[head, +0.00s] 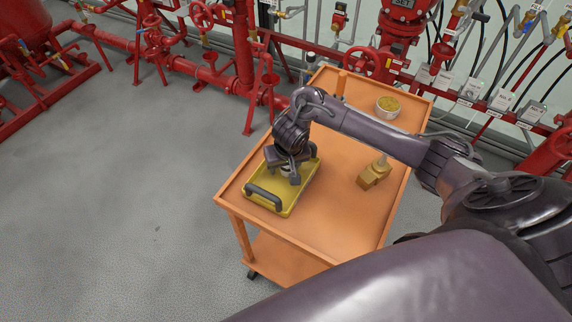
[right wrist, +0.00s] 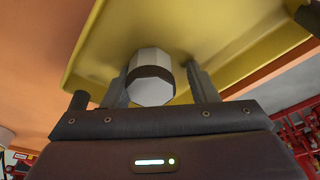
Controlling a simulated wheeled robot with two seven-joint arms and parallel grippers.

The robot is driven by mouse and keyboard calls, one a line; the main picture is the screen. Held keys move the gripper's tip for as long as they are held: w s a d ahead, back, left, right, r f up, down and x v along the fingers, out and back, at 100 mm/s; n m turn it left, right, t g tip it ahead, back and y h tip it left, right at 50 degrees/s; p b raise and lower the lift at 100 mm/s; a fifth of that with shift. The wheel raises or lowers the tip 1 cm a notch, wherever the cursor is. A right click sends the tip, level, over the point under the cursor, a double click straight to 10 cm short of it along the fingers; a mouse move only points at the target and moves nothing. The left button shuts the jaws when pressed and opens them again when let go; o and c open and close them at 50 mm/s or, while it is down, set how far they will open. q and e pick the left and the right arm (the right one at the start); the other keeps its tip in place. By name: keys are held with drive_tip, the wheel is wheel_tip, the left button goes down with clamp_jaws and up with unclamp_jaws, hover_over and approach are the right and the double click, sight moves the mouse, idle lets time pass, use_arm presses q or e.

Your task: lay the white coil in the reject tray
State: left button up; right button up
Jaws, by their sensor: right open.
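In the right wrist view the tray (right wrist: 105,30) fills the area behind the coil. My right gripper (head: 284,177) reaches down into the tray with its fingers open around the coil. In the head view the gripper mostly hides the coil. My left gripper is not in view.
The orange cart (head: 330,215) also bears a brass valve-like part (head: 374,176) right of the tray and a round white bowl with yellowish contents (head: 388,106) at the back. The cart top between them is clear. Red pipes (head: 245,60) and valves stand behind.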

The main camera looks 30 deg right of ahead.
drive_tip(key=shift+s+d+f+g, duration=0.15)
drive_tip(key=shift+s+f, duration=0.15)
drive_tip(key=shift+f, duration=0.1)
drive_tip(key=shift+s+d+f+g, duration=0.1)
drive_tip(key=shift+s+f+g, duration=0.05)
drive_tip(key=shift+s+f, duration=0.2)
drive_tip(key=shift+w+d+r, duration=0.15)
drive_tip(key=shift+w+r, duration=0.05)
drive_tip(key=shift+r, duration=0.2)
drive_tip(key=r+p, duration=0.1)
drive_tip(key=r, duration=0.1)
drive_tip(key=r+p, duration=0.2)
drive_tip(key=r, duration=0.1)
drive_tip(key=shift+s+d+r, duration=0.1)
drive_tip(key=shift+d+r, duration=0.1)
drive_tip(key=shift+r, duration=0.1)
wheel_tip(320, 180, up, 7)
drive_tip(key=s+p, duration=0.1)
drive_tip(key=p, duration=0.4)
drive_tip(key=shift+s+a+f, duration=0.2)
drive_tip(key=shift+s+a, duration=0.1)
drive_tip(key=shift+a, duration=0.05)
drive_tip(key=shift+a, duration=0.1)
